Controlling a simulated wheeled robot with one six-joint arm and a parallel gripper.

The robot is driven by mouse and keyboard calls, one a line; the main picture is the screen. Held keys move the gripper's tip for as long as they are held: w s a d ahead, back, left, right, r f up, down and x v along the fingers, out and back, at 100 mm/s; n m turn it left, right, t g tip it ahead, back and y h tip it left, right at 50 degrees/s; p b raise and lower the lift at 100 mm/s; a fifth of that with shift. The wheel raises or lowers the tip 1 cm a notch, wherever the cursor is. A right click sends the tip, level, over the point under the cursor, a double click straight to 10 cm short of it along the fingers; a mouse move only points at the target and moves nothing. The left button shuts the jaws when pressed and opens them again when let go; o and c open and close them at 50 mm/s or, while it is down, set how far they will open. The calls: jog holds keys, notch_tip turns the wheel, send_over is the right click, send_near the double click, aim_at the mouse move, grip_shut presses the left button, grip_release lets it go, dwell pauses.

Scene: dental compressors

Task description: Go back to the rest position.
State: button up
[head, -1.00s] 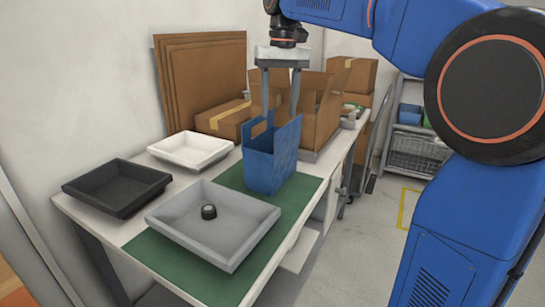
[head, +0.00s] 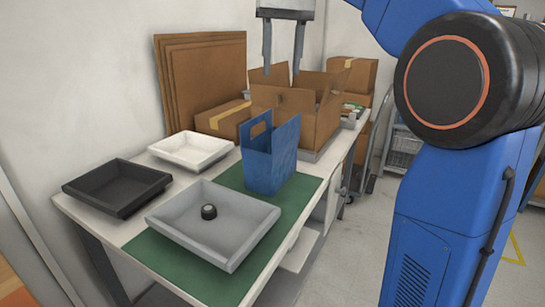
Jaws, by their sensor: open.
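My gripper (head: 283,45) is open and empty at the top of the head view. Its two grey fingers point down, apart from each other, above the blue bin and in front of the open cardboard box. The blue bin (head: 270,160) stands upright on the green mat (head: 170,272), with a handle cut-out in its wall. My gripper does not touch it. My blue arm fills the right side of the view.
On the table are a grey tray (head: 240,222) with a small dark round part (head: 209,211), a black tray (head: 118,205) and a white tray (head: 195,163). An open cardboard box (head: 322,125) stands behind. Flat cardboard sheets (head: 200,75) lean on the wall.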

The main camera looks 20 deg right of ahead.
jog(key=shift+r, duration=0.65)
jog(key=shift+s+f, duration=0.1)
jog(key=s+d+f+t, duration=0.1)
jog(key=s+d+f, duration=0.1)
jog(key=s+f, duration=0.7)
jog(key=s+d+f+t, duration=0.2)
jog(key=s+f, duration=0.7)
jog(key=f, duration=0.7)
jog(key=s+d+f+t, duration=0.1)
jog(key=s+d+f, duration=0.1)
jog(key=s+f, duration=0.8)
notch_tip(320, 180, down, 3)
jog(key=shift+f+t+h, duration=0.2)
jog(key=shift+t+h, duration=0.1)
jog(key=shift+t, duration=0.1)
